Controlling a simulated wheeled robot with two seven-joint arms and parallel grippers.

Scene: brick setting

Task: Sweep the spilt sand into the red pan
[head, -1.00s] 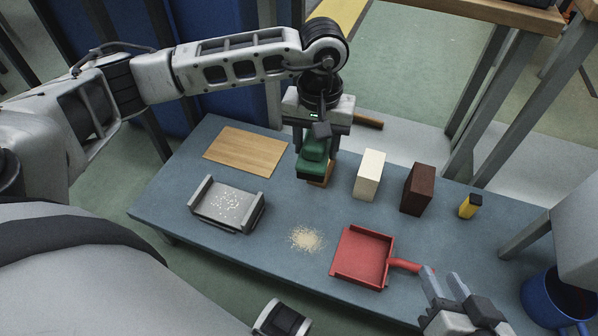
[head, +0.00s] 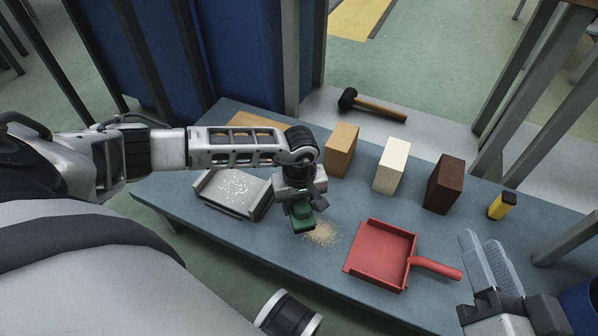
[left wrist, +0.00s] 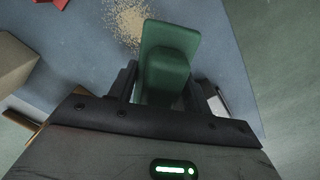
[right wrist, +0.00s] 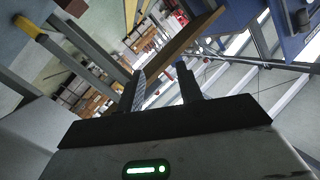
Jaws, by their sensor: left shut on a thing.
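The spilt sand (head: 323,234) is a small tan heap on the blue-grey table; it also shows in the left wrist view (left wrist: 130,22). My left gripper (head: 300,205) is shut on a green block-shaped tool (head: 303,218), seen close in the left wrist view (left wrist: 166,65). The tool is just left of the sand; I cannot tell whether it touches the table. The red pan (head: 378,257) lies right of the sand, its handle (head: 437,267) pointing right. My right gripper (head: 484,258) is open and empty, right of the pan handle; its fingers also show in the right wrist view (right wrist: 158,88).
A grey tray (head: 222,200) with white specks stands left of my left gripper. An orange-tan block (head: 341,150), a cream block (head: 391,166), a dark brown block (head: 444,184) and a yellow item (head: 502,205) line the back. A hammer (head: 375,106) lies behind them. A wooden board (head: 245,120) is partly hidden.

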